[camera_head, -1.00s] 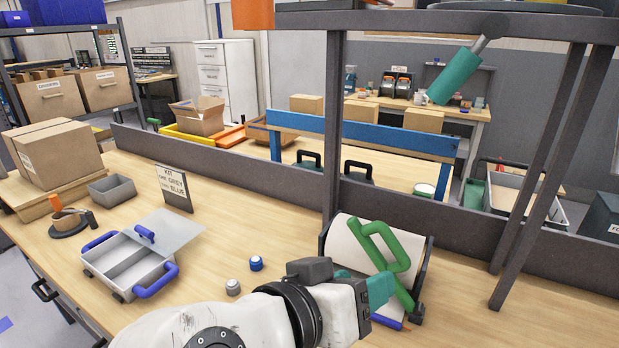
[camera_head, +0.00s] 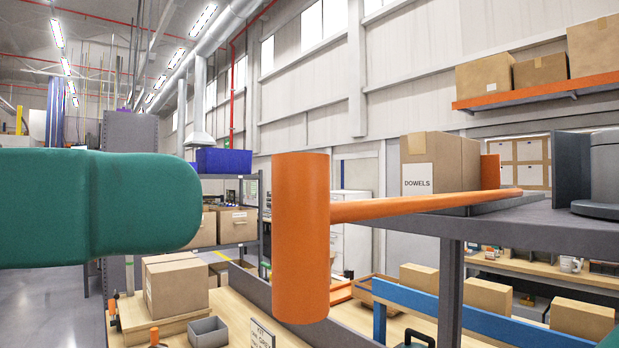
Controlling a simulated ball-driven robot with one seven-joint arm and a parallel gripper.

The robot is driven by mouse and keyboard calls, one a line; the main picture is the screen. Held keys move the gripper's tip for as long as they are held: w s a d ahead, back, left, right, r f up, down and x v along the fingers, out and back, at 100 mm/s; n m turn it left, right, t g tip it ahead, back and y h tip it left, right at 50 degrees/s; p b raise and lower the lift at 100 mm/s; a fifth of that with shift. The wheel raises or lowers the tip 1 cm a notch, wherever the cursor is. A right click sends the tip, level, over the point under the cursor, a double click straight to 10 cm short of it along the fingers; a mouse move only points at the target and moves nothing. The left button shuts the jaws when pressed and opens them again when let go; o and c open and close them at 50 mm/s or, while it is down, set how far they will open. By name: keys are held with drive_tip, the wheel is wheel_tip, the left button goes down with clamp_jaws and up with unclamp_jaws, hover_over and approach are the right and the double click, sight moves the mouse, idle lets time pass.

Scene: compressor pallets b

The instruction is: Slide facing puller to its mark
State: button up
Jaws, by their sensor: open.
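The puller has a thick upright orange handle (camera_head: 301,237) in the middle of the picture, close to me. Its thin orange rod (camera_head: 425,204) runs right over the grey shelf. A small orange plate (camera_head: 490,171) stands by the DOWELS box and may be its far end; the join is not clear. My gripper (camera_head: 150,207) shows as a large teal finger at the left, pointing right at the handle. It looks apart from the handle, with a gap in the picture. It is open and holds nothing visible. I cannot make out the mark.
The DOWELS carton (camera_head: 440,162) stands on the raised grey shelf (camera_head: 530,228). A dark upright plate (camera_head: 571,170) and a round grey object (camera_head: 605,165) stand at its right. Below are the shelf post (camera_head: 450,290), a blue rail (camera_head: 400,301) and cartons (camera_head: 175,284) on the bench.

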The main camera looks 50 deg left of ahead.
drive_tip(key=p, duration=0.2)
hover_over(299, 338)
drive_tip(key=shift+w+a, duration=0.4)
drive_tip(key=shift+a, duration=0.05)
clamp_jaws()
